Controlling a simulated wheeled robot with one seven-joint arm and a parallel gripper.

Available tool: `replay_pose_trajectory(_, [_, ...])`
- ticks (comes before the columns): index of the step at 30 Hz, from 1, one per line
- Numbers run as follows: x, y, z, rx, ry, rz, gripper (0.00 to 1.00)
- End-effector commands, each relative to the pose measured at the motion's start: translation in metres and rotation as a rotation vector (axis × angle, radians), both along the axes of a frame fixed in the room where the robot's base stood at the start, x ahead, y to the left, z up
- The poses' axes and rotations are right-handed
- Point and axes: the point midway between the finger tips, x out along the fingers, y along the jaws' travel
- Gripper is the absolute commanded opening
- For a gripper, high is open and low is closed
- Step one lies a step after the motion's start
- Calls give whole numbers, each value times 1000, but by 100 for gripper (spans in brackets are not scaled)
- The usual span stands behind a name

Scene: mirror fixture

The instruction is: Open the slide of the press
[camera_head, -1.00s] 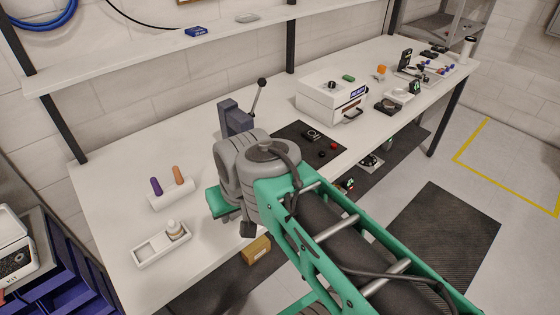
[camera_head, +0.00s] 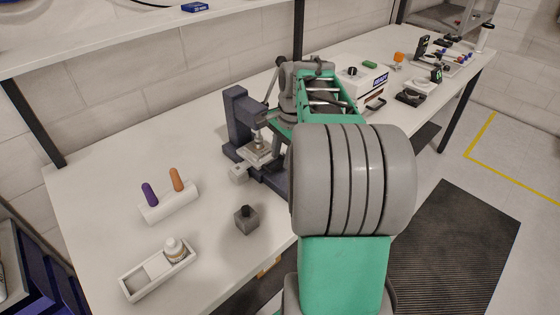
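The press (camera_head: 237,112) is a dark blue-grey frame standing on the table, with a lever ending in a dark ball (camera_head: 281,62) at its upper right. Under its head, a light metal plate (camera_head: 257,153) lies on the base. A pale grey block (camera_head: 238,174) juts out at the plate's front left and looks like the slide's front end. How far the slide is out, I cannot tell. My arm reaches past the press's right side and covers part of it. My gripper is hidden behind the arm, so its fingers and any contact do not show.
A grey block with a black knob (camera_head: 246,221) stands in front of the press. A white holder (camera_head: 170,204) with purple and orange pegs and a white tray (camera_head: 130,286) with a bottle are to the left.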

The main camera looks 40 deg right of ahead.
Motion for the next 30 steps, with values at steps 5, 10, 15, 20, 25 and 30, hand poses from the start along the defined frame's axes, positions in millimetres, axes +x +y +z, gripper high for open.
replay_pose_trajectory(5, [5,1,-22,-1,0,3,32])
replay_pose_trajectory(10, [6,1,-25,-1,-1,3,32])
replay_pose_trajectory(15, [5,1,-24,-1,-1,3,27])
replay_pose_trajectory(20, [5,1,-24,-1,-1,3,14])
replay_pose_trajectory(25, [5,1,-24,-1,-1,3,0])
replay_pose_trajectory(30, [5,1,-24,-1,-1,3,0])
